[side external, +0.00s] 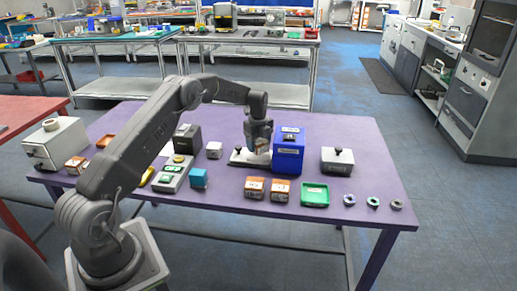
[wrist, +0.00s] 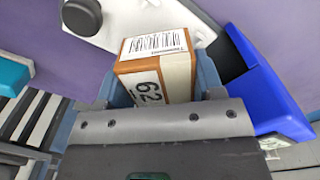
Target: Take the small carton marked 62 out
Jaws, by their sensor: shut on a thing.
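The small carton marked 62 (wrist: 152,68) is brown with a white label band and a barcode on its end face, seen in the wrist view. My gripper (wrist: 163,80) is shut on it, with a finger on either side. In the side view my gripper (side external: 260,148) points down just left of the blue bin (side external: 288,155). The blue bin also shows at the right in the wrist view (wrist: 268,88). The carton is beside the bin, and its underside is hidden. I cannot tell its height above the table.
A pale plate with a black knob (side external: 240,157) lies below my gripper. Two brown cartons (side external: 254,188) (side external: 280,190) and a green tray (side external: 315,195) stand in front. A grey box with a knob (side external: 337,161) is right; a teal cube (side external: 198,179) is left.

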